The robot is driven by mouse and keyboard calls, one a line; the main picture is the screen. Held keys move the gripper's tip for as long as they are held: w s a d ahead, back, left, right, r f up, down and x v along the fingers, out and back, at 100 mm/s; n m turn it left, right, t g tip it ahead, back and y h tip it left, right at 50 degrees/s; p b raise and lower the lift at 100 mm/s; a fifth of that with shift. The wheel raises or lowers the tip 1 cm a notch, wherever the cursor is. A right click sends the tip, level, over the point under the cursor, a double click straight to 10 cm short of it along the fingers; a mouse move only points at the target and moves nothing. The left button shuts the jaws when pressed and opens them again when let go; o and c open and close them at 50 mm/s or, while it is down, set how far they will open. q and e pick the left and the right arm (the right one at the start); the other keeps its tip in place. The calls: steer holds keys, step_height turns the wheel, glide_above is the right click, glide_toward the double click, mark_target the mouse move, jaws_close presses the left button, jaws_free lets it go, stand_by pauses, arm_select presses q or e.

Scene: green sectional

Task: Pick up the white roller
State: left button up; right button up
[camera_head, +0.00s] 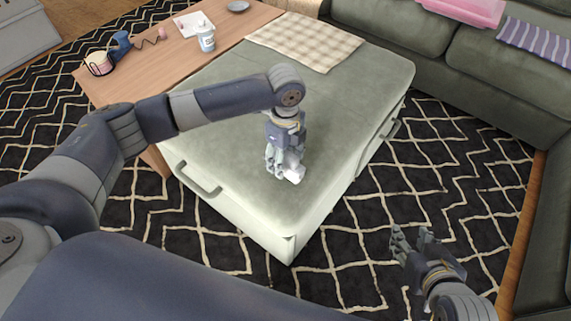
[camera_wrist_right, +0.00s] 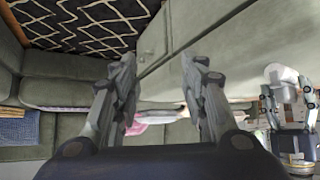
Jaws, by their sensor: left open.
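The white roller (camera_head: 294,171) lies on the green ottoman (camera_head: 225,125) close to its front edge, partly hidden by my left gripper. My left gripper (camera_head: 279,168) points down over the ottoman, open, with its fingers right at the roller. The right wrist view also shows the roller (camera_wrist_right: 281,73) at the fingertips of my left gripper (camera_wrist_right: 287,98); I cannot tell whether they touch. My right gripper (camera_head: 411,240) is open and empty above the rug, to the right of the ottoman. Its two spread fingers (camera_wrist_right: 160,75) show in the right wrist view.
A checkered cloth (camera_head: 305,41) lies on the ottoman's far end. A wooden table (camera_head: 165,62) at the left bears a white cup (camera_head: 206,37), a grey dish (camera_head: 238,6) and other small items. A green sofa (camera_head: 460,80) stands behind and right.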

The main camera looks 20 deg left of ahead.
arm_select(q)
steer(key=shift+f, duration=0.95)
arm_select(e)
steer(key=w+r+t, duration=0.1)
steer(key=w+a+r+t, duration=0.1)
steer(key=shift+w+r+y, duration=0.25)
steer(key=shift+w+y, duration=0.05)
steer(key=shift+w, duration=0.05)
arm_select(q)
steer(key=shift+c, duration=0.6)
steer(key=c, duration=1.1)
steer(key=shift+r, duration=0.15)
arm_select(e)
steer(key=shift+s+f, duration=0.1)
